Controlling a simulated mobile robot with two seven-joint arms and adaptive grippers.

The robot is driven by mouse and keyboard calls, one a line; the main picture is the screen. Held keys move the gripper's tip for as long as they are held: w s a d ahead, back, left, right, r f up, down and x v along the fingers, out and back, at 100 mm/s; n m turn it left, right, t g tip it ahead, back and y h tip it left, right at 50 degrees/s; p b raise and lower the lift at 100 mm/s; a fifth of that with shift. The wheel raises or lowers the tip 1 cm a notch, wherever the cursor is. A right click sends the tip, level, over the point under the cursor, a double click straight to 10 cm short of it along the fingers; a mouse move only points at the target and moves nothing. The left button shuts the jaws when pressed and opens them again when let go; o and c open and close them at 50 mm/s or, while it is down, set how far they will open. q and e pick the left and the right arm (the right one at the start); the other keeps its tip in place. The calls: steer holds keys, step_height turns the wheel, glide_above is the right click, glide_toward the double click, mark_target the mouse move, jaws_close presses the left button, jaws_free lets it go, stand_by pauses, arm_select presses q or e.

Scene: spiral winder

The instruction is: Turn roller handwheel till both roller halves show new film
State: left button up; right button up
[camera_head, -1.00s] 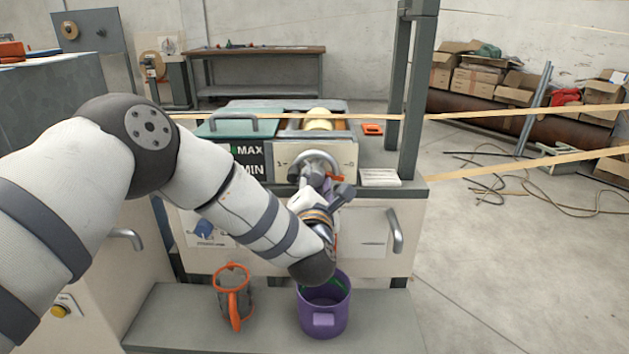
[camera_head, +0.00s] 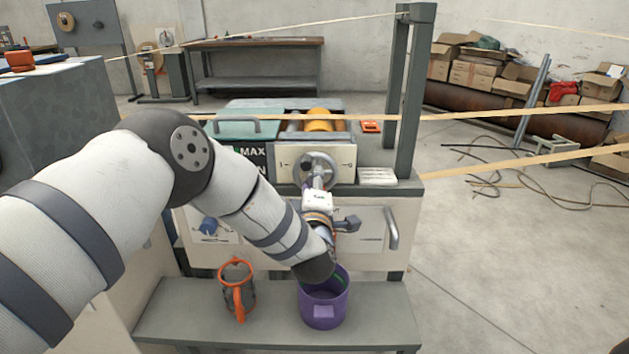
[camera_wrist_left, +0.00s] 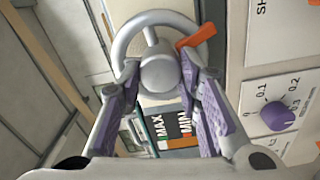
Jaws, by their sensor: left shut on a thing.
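The roller (camera_head: 319,121) shows in the machine's top opening as a glossy orange-yellow surface, with a greyish-brown part to its left; I cannot tell the film on each half. The grey metal handwheel (camera_head: 312,164) is on the cream front panel below it. It also shows in the wrist view (camera_wrist_left: 124,40), with its round hub between the fingers and an orange lever (camera_wrist_left: 196,35) by its rim. My left gripper (camera_head: 318,182) is shut on the handwheel, its purple-padded fingers (camera_wrist_left: 161,85) either side of the hub. My right gripper is not in view.
A green cover (camera_head: 240,130) lies left of the roller. A grey post (camera_head: 396,90) stands right of it, and film strips cross nearby. An orange-handled jug (camera_head: 238,290) and purple bucket (camera_head: 324,310) stand on the lower shelf.

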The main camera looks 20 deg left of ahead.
arm_select(q)
steer(key=shift+r+m+p, duration=0.15)
steer(key=shift+m+p, duration=0.7)
steer(key=shift+m, duration=9.55)
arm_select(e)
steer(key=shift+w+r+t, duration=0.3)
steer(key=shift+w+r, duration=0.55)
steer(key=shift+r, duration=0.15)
arm_select(q)
steer(key=o, duration=1.1)
steer(key=shift+o, duration=0.2)
steer(key=v, duration=0.7)
steer(key=shift+s, duration=0.25)
